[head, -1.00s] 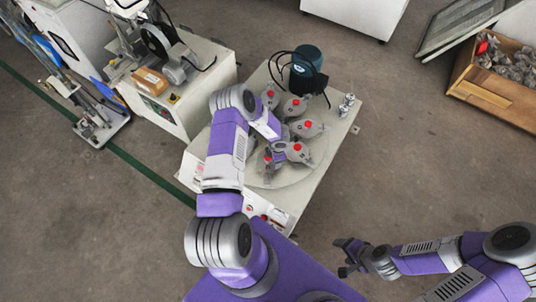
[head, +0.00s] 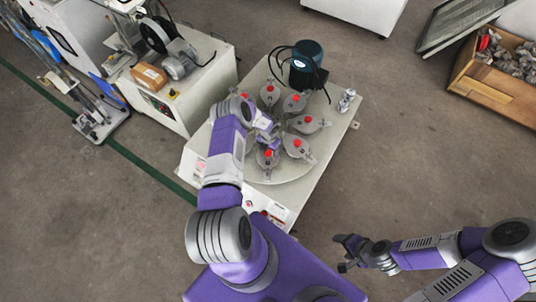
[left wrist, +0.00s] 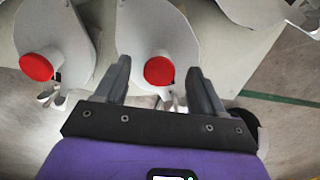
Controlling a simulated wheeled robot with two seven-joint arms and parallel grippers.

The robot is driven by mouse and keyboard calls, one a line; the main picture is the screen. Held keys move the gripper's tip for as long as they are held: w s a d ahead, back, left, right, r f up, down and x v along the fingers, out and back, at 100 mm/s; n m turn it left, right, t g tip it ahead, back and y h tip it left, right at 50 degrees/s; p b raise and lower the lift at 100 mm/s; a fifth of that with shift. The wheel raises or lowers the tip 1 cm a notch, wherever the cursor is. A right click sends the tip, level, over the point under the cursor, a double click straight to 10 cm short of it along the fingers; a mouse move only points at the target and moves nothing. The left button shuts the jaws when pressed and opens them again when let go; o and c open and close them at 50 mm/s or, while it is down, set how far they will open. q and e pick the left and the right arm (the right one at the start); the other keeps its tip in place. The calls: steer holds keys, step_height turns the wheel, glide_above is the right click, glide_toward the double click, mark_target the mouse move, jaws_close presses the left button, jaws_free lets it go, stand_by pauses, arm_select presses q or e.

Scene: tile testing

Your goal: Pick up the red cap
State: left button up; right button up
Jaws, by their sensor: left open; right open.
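Several red caps, among them a red cap (head: 295,98), sit on grey teardrop-shaped pieces arranged in a ring on a round turntable (head: 290,172). My left gripper (head: 269,140) is over the ring, partly hidden by its own wrist. In the left wrist view my left gripper (left wrist: 162,88) is open, and one red cap (left wrist: 159,71) shows between its fingers, with no finger seen touching it. Another red cap (left wrist: 36,67) lies to the left, outside the fingers. My right gripper (head: 344,254) is open and empty above the floor at the lower right.
A dark green motor (head: 306,62) with black cables stands at the back of the machine table. Small metal parts (head: 347,100) lie at its right edge. A grey machine (head: 185,85) stands at left, a wooden crate (head: 495,92) at right. Floor between is clear.

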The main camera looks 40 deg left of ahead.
arm_select(q)
steer(key=shift+f, duration=0.35)
steer(key=shift+r, duration=0.1)
steer(key=c, duration=1.1)
